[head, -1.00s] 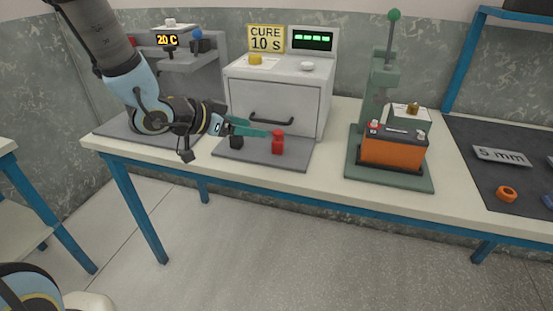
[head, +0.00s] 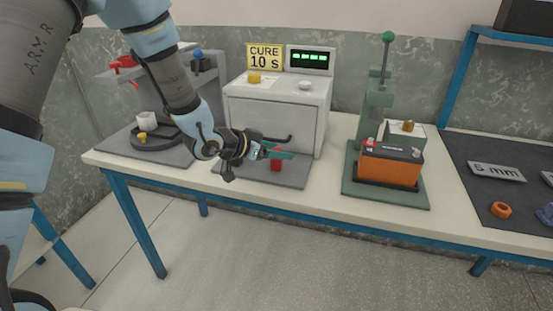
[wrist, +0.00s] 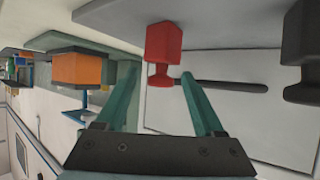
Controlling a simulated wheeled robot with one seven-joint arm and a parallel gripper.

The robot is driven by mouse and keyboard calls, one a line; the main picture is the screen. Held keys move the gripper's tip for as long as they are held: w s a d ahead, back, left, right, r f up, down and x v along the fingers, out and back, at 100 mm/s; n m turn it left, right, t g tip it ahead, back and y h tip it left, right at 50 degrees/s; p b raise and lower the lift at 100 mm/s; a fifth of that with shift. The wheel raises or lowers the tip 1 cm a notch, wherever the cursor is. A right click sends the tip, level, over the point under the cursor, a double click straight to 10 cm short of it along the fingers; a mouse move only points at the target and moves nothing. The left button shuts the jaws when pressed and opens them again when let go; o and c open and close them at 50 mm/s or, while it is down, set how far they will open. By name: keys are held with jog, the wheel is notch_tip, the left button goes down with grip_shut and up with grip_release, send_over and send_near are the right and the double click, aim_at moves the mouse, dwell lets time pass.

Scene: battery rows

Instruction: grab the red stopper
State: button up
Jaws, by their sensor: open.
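The red stopper (head: 276,166) stands on the grey mat in front of the white cure oven. In the head view its upper part is hidden behind my gripper (head: 278,152), whose green fingers are at its top. In the wrist view, which is turned over, the red stopper (wrist: 163,45) shows its block and narrower knob. My gripper (wrist: 159,72) is open and empty there, with the knob appearing between the two fingertips. I cannot tell whether either finger touches it.
A dark stopper (wrist: 302,50) stands beside the red one in the wrist view; my gripper hides it in the head view. The oven (head: 275,110) is close behind. An orange battery (head: 391,168) sits on a green press to the right.

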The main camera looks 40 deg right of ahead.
jog(key=shift+c, duration=0.4)
grip_shut()
